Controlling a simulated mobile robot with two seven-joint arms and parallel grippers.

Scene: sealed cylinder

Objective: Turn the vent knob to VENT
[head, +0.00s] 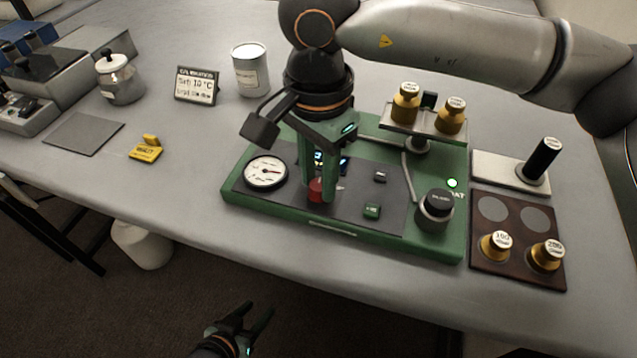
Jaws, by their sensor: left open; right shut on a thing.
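A green apparatus (334,226) with a dark front panel stands on the grey table. A small red knob (316,188) sits on that panel, right of a round white dial gauge (266,172). I take it for the vent knob; its markings are hidden or too small to read. My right gripper (317,194) points down over the panel and is shut on the red knob, one finger on each side. It partly hides the small display behind. My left gripper (256,315) is open and empty, low in front of the table, away from the apparatus.
Brass weights stand on the apparatus's raised pan (416,124) and on a brown tray (512,272). A black knob (435,210) is at the front right, below a lit green lamp (452,183). A white can (250,72) and a small sign (196,86) stand behind left.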

